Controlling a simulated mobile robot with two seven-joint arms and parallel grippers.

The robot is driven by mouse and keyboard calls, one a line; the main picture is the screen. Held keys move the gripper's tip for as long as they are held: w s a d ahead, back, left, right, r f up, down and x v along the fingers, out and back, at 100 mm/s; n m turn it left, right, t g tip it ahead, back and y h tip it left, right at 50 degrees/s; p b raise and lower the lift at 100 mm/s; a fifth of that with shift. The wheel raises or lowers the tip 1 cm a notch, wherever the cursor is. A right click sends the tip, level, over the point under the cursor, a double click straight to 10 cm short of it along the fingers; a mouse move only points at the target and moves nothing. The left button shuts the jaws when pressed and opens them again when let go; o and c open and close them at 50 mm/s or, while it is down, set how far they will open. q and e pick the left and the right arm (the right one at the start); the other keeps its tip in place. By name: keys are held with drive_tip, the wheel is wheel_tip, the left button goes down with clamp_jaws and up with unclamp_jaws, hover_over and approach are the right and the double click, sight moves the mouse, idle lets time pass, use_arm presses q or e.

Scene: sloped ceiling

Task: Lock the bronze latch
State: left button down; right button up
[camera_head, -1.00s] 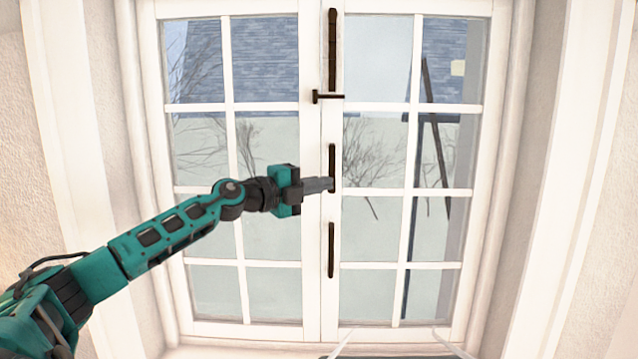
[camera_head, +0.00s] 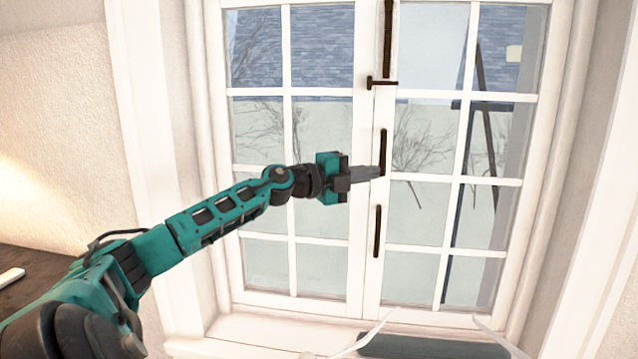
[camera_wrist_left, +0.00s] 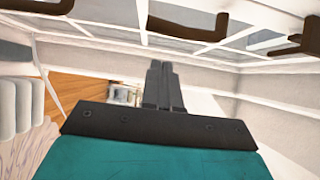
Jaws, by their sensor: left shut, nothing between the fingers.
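The window's dark bronze latch hardware runs down the middle frame. It has a long upper rod with a short crosswise handle (camera_head: 382,83), a middle bar (camera_head: 383,145) and a lower bar (camera_head: 377,231). The crosswise handle sticks out to the left. My left gripper (camera_head: 377,172) is shut and empty, its tips at the lower end of the middle bar. I cannot tell whether they touch it. My right gripper is not in view.
The white double window (camera_head: 360,240) has many glass panes in a deep recess. A white sill (camera_head: 270,331) lies below, with a dark grey object (camera_head: 430,346) at the bottom edge. Textured walls stand at both sides. The space before the right panes is clear.

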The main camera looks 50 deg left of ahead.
use_arm(q)
drive_tip(key=v, duration=1)
drive_tip(key=shift+s+f, duration=0.15)
drive_tip(key=shift+f, duration=0.05)
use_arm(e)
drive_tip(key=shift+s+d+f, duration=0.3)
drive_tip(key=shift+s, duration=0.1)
use_arm(q)
drive_tip(key=shift+d, duration=0.1)
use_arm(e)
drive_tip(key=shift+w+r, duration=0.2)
